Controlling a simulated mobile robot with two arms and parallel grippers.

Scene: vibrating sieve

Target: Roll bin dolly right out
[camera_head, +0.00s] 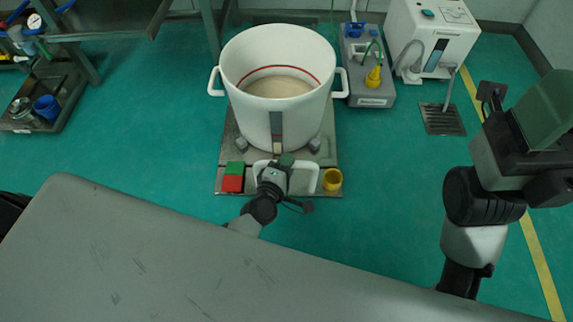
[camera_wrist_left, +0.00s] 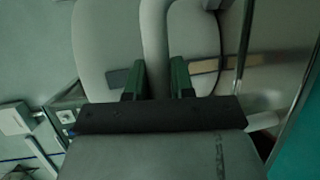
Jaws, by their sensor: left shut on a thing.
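The bin dolly (camera_head: 327,145) is a flat grey platform on the green floor. A large white bin (camera_head: 250,105) with two side handles stands upright on it, holding pale powder below a red line. A white loop handle (camera_head: 312,174) is at the dolly's near edge. My left gripper (camera_head: 283,164) is shut on this handle. In the left wrist view its green fingers (camera_wrist_left: 158,82) stand on either side of the pale handle bar (camera_wrist_left: 154,40). My right gripper (camera_head: 545,120) hangs at the right, away from the dolly; its finger opening is unclear.
A red and green block (camera_head: 232,182) and a yellow cup (camera_head: 332,180) sit on the dolly's near edge. A grey unit (camera_head: 368,85) and a white machine (camera_head: 435,35) stand close right of the bin. A drain grate (camera_head: 442,119) lies right. Floor is clear left of the dolly.

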